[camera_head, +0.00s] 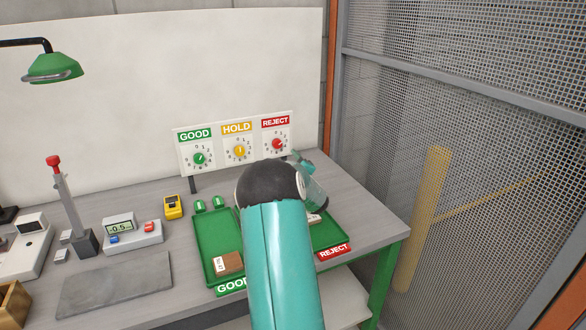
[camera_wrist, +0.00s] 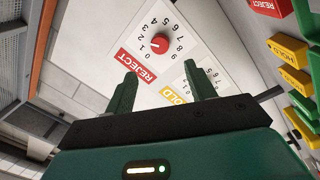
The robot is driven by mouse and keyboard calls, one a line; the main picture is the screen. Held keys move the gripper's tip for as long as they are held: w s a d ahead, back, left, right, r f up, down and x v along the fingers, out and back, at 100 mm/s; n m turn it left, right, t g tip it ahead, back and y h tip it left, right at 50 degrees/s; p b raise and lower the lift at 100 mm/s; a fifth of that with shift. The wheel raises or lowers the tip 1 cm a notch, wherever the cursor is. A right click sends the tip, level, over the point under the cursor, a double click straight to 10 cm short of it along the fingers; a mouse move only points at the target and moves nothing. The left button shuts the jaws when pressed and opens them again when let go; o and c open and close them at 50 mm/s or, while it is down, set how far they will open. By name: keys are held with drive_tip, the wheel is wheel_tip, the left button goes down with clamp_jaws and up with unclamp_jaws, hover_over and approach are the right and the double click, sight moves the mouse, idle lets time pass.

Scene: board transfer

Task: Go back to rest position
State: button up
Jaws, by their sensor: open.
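My gripper (camera_wrist: 160,74) is open and empty, its two dark green fingers apart. It faces the white dial board (camera_head: 187,152). In the wrist view the red REJECT dial (camera_wrist: 159,45) is just beyond the fingertips, with no finger seen around it. The yellow HOLD label (camera_wrist: 172,96) shows partly behind the right finger. In the head view my teal arm reaches over the table to the board's right end, near the REJECT dial (camera_head: 278,143). My gripper is mostly hidden there. The yellow HOLD dial (camera_head: 239,151) and green GOOD dial (camera_head: 200,158) stand clear to the left.
Below my arm are a green GOOD tray (camera_head: 203,232) holding a brown box (camera_head: 229,263) and a partly hidden REJECT tray (camera_head: 330,238). A meter (camera_head: 133,232) and a red-topped post (camera_head: 67,195) stand left. A mesh fence (camera_head: 480,130) is at right.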

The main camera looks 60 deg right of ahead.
drive_tip(key=v, duration=0.2)
drive_tip(key=shift+s+a, duration=0.2)
drive_tip(key=shift+s, duration=0.1)
idle(0.3)
drive_tip(key=w+a+r+m+g+y, duration=0.1)
drive_tip(key=w+a+r+m, duration=0.15)
drive_tip(key=a, duration=0.45)
drive_tip(key=w+a+r+m+g, duration=0.1)
drive_tip(key=a+r+g, duration=0.1)
drive_tip(key=a+r, duration=0.3)
drive_tip(key=w+a+r+m+g+y, duration=0.1)
drive_tip(key=a+r+m, duration=0.1)
drive_tip(key=a, duration=0.6)
drive_tip(key=s+a+r+g+y, duration=0.1)
drive_tip(key=s+a+y, duration=0.15)
drive_tip(key=a, duration=1.15)
drive_tip(key=s+a+f+g+y, duration=0.2)
drive_tip(key=s+a+y, duration=0.1)
drive_tip(key=s+a, duration=0.7)
drive_tip(key=s+a+f+g+y, duration=0.1)
drive_tip(key=s+a+g+y, duration=0.2)
drive_tip(key=s+a, duration=0.7)
drive_tip(key=a+n, duration=0.1)
drive_tip(key=a, duration=0.4)
drive_tip(key=shift+s+a+f, duration=0.25)
drive_tip(key=shift+s+f, duration=0.1)
